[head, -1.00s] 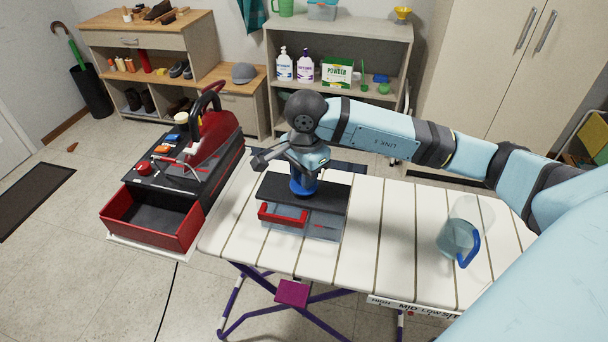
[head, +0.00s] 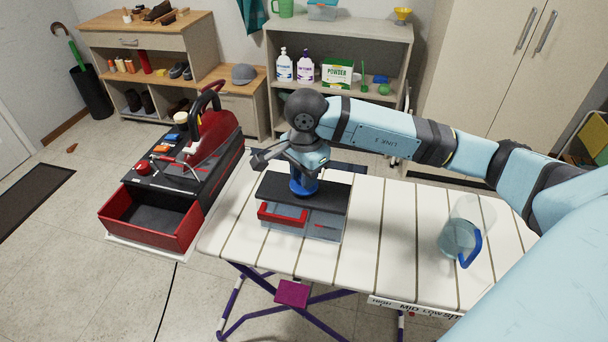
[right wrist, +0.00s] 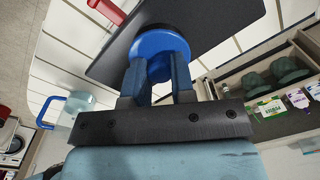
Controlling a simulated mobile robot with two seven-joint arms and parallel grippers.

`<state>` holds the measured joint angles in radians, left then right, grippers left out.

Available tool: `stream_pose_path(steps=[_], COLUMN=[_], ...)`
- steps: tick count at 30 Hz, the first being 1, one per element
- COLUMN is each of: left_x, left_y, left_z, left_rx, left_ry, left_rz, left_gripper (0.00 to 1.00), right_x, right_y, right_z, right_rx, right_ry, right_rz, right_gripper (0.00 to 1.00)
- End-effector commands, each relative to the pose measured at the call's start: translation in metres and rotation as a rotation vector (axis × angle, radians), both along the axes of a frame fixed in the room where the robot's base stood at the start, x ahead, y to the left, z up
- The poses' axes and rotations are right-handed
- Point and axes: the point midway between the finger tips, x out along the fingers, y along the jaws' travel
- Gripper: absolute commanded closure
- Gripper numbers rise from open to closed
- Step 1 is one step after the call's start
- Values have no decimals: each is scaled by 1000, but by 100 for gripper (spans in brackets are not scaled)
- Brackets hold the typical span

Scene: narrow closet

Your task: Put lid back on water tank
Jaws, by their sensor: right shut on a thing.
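The clear water tank (head: 325,227) with its red handle (head: 282,215) stands on the white slatted ironing board. The flat black lid (head: 325,196) is level over the tank's top; I cannot tell whether it rests on the tank or hangs just above it. My right gripper (head: 304,172) points down and is shut on the lid's round blue knob (head: 304,187). In the right wrist view both fingers (right wrist: 158,72) hold the blue knob (right wrist: 160,45), with the black lid (right wrist: 215,22) beyond. My left gripper is out of view.
A clear jug with a blue handle (head: 470,250) stands on the right of the ironing board (head: 390,230). A red and black steam station with an open tray (head: 150,218) is on the floor at left. Shelves with bottles (head: 305,66) stand behind.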

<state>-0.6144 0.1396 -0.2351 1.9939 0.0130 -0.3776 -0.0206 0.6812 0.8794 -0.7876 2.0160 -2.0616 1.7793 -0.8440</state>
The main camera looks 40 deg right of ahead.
Motion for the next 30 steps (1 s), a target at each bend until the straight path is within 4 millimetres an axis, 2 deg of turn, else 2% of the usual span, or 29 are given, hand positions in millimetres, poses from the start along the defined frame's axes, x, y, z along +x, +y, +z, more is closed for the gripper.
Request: stream_pose_path(steps=[11, 12, 15, 21, 25, 30], left_x=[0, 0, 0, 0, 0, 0], left_y=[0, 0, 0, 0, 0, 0], left_z=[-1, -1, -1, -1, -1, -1], left_rx=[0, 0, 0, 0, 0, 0], left_ry=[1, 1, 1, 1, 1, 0], left_rz=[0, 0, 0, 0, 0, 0], left_gripper=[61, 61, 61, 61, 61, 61], right_x=[0, 0, 0, 0, 0, 0], right_y=[0, 0, 0, 0, 0, 0], right_z=[0, 0, 0, 0, 0, 0], right_rx=[0, 0, 0, 0, 0, 0], right_ry=[0, 0, 0, 0, 0, 0], right_rz=[0, 0, 0, 1, 1, 1], right_gripper=[99, 72, 49, 47, 21, 21])
